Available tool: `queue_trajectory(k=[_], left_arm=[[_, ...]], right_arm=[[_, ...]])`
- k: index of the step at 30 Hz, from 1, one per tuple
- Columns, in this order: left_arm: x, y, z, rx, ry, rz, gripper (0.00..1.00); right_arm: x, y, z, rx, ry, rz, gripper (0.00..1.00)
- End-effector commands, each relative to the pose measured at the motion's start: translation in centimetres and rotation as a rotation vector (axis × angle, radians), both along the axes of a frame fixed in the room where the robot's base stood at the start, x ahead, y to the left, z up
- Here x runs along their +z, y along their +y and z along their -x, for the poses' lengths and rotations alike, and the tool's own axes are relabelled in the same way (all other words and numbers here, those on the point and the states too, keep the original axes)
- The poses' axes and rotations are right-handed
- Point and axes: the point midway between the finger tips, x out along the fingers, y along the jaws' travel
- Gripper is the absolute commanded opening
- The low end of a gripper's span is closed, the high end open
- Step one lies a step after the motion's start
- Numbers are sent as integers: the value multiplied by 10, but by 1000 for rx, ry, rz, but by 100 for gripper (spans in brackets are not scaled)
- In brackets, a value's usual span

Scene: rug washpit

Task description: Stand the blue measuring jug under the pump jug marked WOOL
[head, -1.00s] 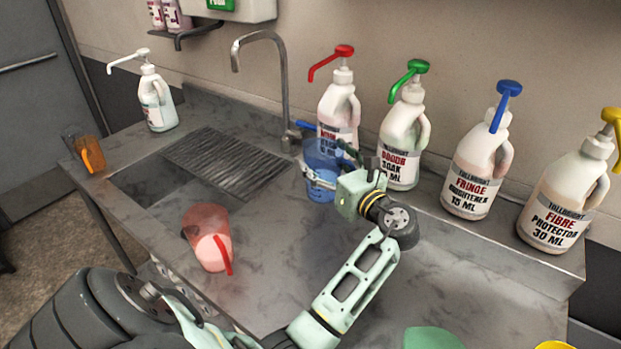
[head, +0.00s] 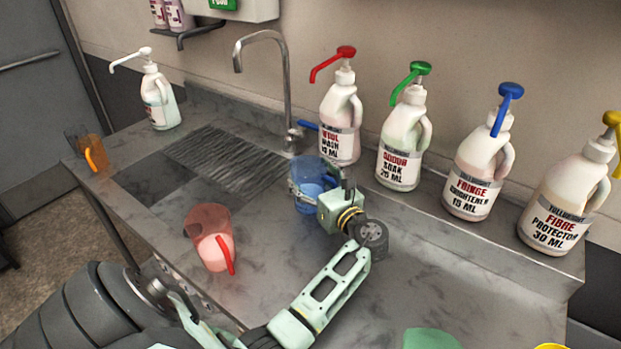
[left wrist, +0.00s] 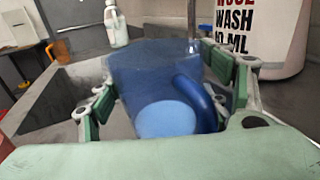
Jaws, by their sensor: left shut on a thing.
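The see-through blue measuring jug (head: 306,172) is upright between the fingers of my left gripper (head: 314,190), which is shut on it. In the left wrist view the jug (left wrist: 150,75) shows with its dark blue handle to the right, a finger on each side. The white pump jug marked WOOL WASH (head: 340,112), with a red pump, stands on the back ledge just behind the blue jug. Its red spout points left and forward, high above the blue jug in the picture. I cannot tell whether the blue jug's base touches the counter. My right gripper is not in view.
Pump jugs marked ODOUR SOAK (head: 402,140), FRINGE (head: 478,170) and FIBRE (head: 566,200) stand to the right. A red jug (head: 208,236) stands in front, an orange jug (head: 90,150) far left. The sink and tap (head: 286,90) are left. Counter right of my arm is mostly clear.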

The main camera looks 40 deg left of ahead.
Motion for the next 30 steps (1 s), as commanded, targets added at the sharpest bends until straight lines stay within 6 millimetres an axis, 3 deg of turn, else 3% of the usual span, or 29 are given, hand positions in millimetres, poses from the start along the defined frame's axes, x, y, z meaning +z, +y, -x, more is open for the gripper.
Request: queue_trajectory(k=[2,3,5,17,23,30], left_arm=[[-2,0,0,0,-1,-2,35],[-3,0,0,0,1,0,74],[-2,0,0,0,1,0,79],[2,0,0,0,0,0,80],[3,-32,9,-2,4,3,80],[3,-82,24,-1,3,3,80]], right_arm=[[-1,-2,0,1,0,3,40],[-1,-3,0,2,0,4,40],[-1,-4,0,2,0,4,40],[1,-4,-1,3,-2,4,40],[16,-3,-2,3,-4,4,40],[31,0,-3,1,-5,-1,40]])
